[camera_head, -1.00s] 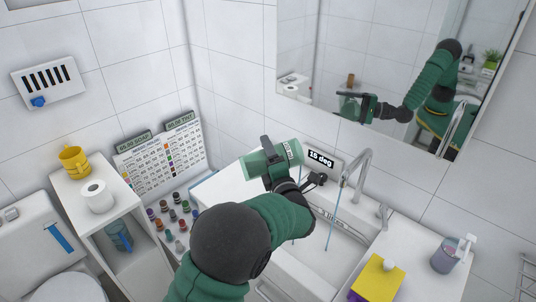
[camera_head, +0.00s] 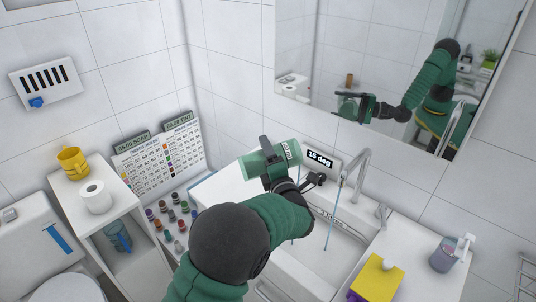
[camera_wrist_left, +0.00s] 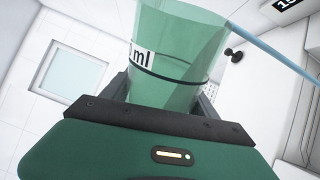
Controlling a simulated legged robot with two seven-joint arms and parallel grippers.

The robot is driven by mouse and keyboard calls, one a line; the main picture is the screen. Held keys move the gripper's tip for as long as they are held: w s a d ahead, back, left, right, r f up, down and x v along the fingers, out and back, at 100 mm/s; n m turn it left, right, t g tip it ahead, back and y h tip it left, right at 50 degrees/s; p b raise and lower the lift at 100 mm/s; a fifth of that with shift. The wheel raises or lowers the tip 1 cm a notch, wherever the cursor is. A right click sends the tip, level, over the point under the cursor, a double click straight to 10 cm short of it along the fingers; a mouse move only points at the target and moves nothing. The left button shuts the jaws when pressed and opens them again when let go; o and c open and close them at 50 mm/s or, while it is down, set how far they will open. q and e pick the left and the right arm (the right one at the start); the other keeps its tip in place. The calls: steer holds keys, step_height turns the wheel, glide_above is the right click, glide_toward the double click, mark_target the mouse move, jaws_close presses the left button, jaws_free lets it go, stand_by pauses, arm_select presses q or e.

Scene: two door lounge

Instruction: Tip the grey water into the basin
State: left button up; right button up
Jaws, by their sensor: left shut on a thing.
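My left gripper (camera_head: 268,167) is shut around a translucent green measuring cup (camera_head: 262,163), held tilted on its side above the basin's left back edge. The cup fills the upper middle of the left wrist view (camera_wrist_left: 178,50), with a white "ml" label and a dark line. A thin blue stream shows just below the cup's right end, and in the left wrist view a blue stream (camera_wrist_left: 270,48) runs from beside its rim. The cup's contents cannot be made out. The white basin (camera_head: 345,252) lies below and to the right. My right gripper is not directly in view.
The tap (camera_head: 360,165) runs a thin blue stream into the basin. A small display (camera_head: 320,159) reads about "18 deg". A yellow-topped sponge (camera_head: 380,276) and a soap dispenser (camera_head: 446,254) stand right. Small bottles (camera_head: 170,222) stand left. A mirror (camera_head: 375,60) hangs behind.

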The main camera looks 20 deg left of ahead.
arm_select(q)
steer(key=shift+r, duration=0.1)
stand_by(0.5)
steer(key=shift+w+d+r+m+p, duration=0.2)
steer(key=shift+r+m+p, duration=0.4)
steer(key=shift+m+p, duration=0.25)
stand_by(1.3)
